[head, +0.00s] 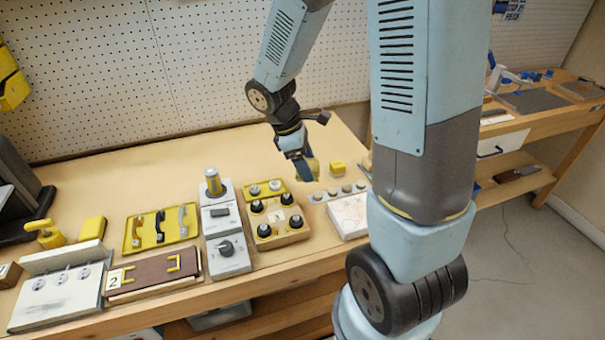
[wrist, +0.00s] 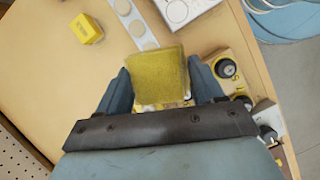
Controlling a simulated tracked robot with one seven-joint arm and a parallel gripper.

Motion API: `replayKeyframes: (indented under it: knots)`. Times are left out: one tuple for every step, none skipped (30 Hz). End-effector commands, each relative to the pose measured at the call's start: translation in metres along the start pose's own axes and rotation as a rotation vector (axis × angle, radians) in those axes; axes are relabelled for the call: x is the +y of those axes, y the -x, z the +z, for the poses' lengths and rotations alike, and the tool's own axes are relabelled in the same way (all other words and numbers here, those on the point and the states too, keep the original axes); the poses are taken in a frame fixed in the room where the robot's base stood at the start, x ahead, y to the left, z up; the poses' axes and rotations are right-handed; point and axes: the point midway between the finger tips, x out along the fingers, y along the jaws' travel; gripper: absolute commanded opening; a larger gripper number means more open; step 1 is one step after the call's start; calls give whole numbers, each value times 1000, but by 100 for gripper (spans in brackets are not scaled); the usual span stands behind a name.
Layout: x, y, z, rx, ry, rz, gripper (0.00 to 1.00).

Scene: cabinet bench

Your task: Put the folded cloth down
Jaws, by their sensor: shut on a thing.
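The folded cloth (wrist: 158,74) is a yellow square pad. In the wrist view my gripper (wrist: 160,88) is shut on it, with one blue-grey finger on each side. In the head view my gripper (head: 304,165) is over the back right part of the bench, and a yellow edge of the cloth (head: 313,165) shows beside the fingers. The cloth appears to be above the bench top, but the exact gap cannot be told.
A yellow block (head: 337,169) stands right of my gripper. A strip with round grey discs (head: 332,192), a box with black knobs (head: 279,219) and a white panel (head: 350,214) lie nearer the front. The bench top (head: 240,150) is bare towards the pegboard.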

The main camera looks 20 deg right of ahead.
Motion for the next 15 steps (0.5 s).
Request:
replayKeyframes:
  knots:
    - [9,-3,-3,-1,0,-2,29]
    - [14,-5,-5,-1,0,-2,29]
    - [20,-7,-7,-1,1,-1,29]
    - [26,-9,-9,-1,0,-1,29]
    - [31,-10,-11,-1,0,-1,29]
    - [37,-13,-13,0,-1,-2,29]
    - [40,-16,-15,-1,0,-2,29]
    - [43,-20,-17,-1,0,-2,29]
    - [47,-25,-20,-2,1,-3,29]
    - [50,-28,-22,-2,1,-2,29]
    - [53,-31,-24,-2,1,-2,29]
    - [58,-35,-27,-1,0,-2,29]
    - [61,-38,-28,-1,0,-2,29]
    - [64,-41,-30,-1,1,-2,29]
    - [67,-45,-32,-1,1,-1,29]
